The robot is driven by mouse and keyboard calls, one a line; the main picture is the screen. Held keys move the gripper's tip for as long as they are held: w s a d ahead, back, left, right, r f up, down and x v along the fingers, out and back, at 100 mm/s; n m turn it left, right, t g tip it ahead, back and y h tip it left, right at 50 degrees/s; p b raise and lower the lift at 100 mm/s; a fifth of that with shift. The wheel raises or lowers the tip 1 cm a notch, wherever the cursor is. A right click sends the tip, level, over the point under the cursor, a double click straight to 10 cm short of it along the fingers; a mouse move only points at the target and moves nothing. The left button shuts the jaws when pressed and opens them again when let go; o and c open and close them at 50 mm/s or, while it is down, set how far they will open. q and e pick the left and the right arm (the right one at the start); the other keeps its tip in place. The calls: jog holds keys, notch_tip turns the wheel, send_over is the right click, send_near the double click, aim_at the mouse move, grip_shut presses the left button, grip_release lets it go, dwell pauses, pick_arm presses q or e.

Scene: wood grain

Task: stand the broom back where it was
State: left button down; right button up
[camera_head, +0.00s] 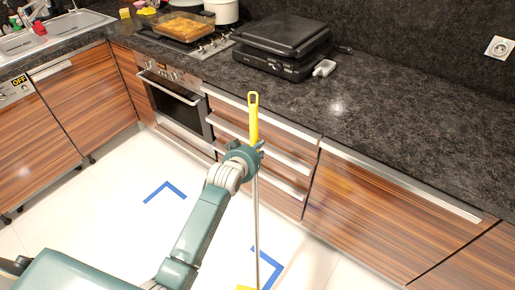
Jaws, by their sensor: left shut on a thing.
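The broom (256,225) stands about upright in front of the drawers, with a yellow handle top that ends in a loop and a thin pale stick. A bit of its yellow lower end shows at the bottom edge of the head view; the rest is cut off. My left gripper (254,152) is shut on the broom, just below the yellow handle. My arm hides part of the stick there. My right gripper is not in view.
The dark countertop (410,125) and its wooden drawers run just behind the broom. A black grill (282,45) and an oven (175,100) are behind. Blue corner marks (167,190) lie on the pale floor, which is otherwise open at left.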

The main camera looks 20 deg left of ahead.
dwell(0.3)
pick_arm(q)
grip_release()
jog(key=shift+f, duration=0.15)
dwell(0.3)
dwell(0.5)
jog(key=shift+s+r+p, duration=0.35)
jog(key=shift+r+p, duration=0.05)
jog(key=shift+p, duration=0.15)
jog(key=p+v, duration=1.4)
jog(key=v, duration=0.1)
jog(key=shift+s, duration=0.2)
jog(key=shift+a+f, duration=0.1)
jog(key=shift+f, duration=0.2)
dwell(0.5)
